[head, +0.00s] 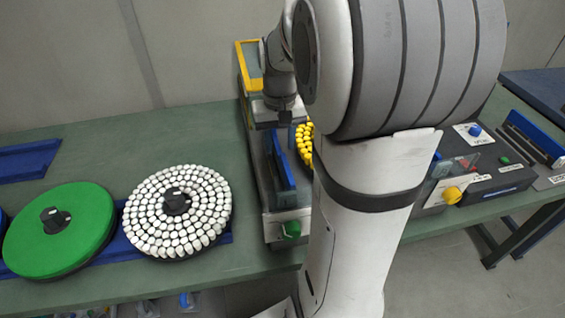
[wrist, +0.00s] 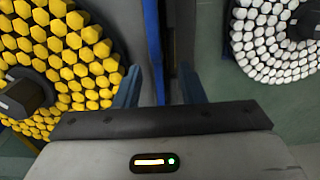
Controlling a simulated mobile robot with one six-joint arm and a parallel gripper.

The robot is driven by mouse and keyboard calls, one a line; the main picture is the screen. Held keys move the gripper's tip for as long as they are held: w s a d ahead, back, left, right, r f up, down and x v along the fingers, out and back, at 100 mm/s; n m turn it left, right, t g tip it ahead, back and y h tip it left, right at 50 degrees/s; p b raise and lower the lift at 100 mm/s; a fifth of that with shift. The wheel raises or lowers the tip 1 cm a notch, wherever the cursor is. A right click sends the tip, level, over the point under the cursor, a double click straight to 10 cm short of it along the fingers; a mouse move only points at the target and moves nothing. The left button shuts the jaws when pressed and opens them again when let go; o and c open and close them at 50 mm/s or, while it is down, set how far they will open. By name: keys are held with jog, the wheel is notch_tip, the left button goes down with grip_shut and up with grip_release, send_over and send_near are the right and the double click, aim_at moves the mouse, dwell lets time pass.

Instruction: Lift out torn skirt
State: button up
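A long upright blue strip (head: 281,165) stands in the narrow grey chassis beside my arm; it may be the skirt, but no tear can be made out. In the wrist view a blue strip (wrist: 153,45) runs away from the camera between my fingers, beside a dark slot. My gripper (wrist: 159,75) has its two blue fingers apart, one on each side of the strip, with no clear contact. In the head view my gripper (head: 284,108) is over the chassis, partly hidden by my arm.
A yellow-studded disc (wrist: 62,45) is left of the strip in the wrist view. A dark control box (head: 490,180) stands at right. The table behind the discs is mostly clear.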

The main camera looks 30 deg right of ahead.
aim_at(282, 149)
jog(key=f, duration=0.5)
jog(key=shift+s+d+f, duration=0.1)
jog(key=shift+d+f, duration=0.05)
jog(key=shift+d, duration=0.05)
jog(key=shift+c, duration=0.2)
grip_shut()
